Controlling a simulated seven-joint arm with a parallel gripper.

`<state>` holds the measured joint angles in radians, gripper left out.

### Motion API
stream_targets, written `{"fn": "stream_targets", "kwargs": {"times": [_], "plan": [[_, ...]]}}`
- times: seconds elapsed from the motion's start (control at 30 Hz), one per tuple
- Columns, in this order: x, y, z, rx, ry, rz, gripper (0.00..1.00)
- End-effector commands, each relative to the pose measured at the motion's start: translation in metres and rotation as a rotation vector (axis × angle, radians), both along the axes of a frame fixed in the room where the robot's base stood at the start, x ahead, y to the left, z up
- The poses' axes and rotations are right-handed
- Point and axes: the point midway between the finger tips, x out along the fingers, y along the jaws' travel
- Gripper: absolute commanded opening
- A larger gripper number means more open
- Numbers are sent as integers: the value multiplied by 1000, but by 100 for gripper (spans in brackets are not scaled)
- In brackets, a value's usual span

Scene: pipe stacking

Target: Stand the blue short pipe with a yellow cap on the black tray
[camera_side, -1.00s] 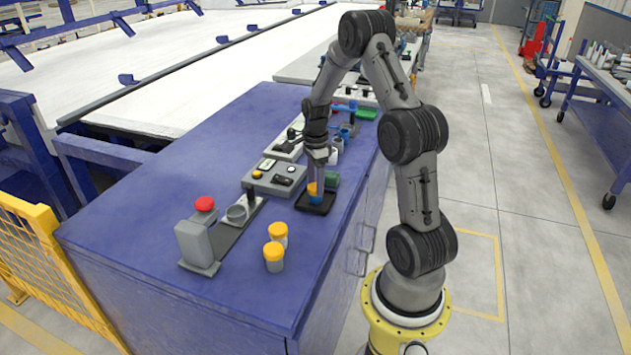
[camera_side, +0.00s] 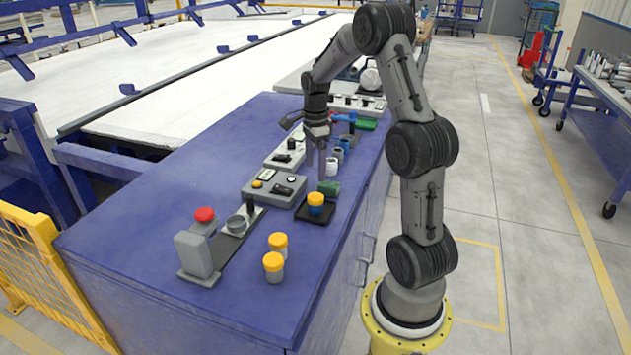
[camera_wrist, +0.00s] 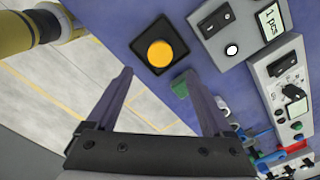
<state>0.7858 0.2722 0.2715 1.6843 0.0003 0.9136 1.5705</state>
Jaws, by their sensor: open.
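The blue short pipe with its yellow cap (camera_side: 316,204) stands upright on the black tray (camera_side: 328,216) in the side view. In the wrist view the yellow cap (camera_wrist: 160,53) shows from above, inside the dark square of the tray (camera_wrist: 140,43). My gripper (camera_side: 315,180) is open and empty, above and behind the pipe in the side view, apart from it. Its two spread fingers (camera_wrist: 158,82) show in the wrist view with nothing between them.
A green pipe piece (camera_side: 329,188) lies just behind the tray. Two grey pipes with yellow caps (camera_side: 274,266) stand near the table front. A grey control box (camera_side: 273,184) is left of the tray. A red button device (camera_side: 204,215) stands further left.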

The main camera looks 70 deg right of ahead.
Motion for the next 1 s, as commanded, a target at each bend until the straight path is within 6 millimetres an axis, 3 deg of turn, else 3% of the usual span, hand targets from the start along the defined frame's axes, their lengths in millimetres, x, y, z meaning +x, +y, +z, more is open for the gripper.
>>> {"fn": "stream_targets", "kwargs": {"times": [0.1,0.27,0.37,0.47,0.67,0.8,1.0], "plan": [[1,-1,19,-3,-3,0,85],[0,1,32,-1,-1,5,85],[3,13,44,-13,-13,75,85],[7,46,67,-46,-43,268,85],[-10,151,119,-166,-125,911,85],[-43,215,137,-274,-174,1383,85],[-98,273,137,-449,-224,1959,85]]}}
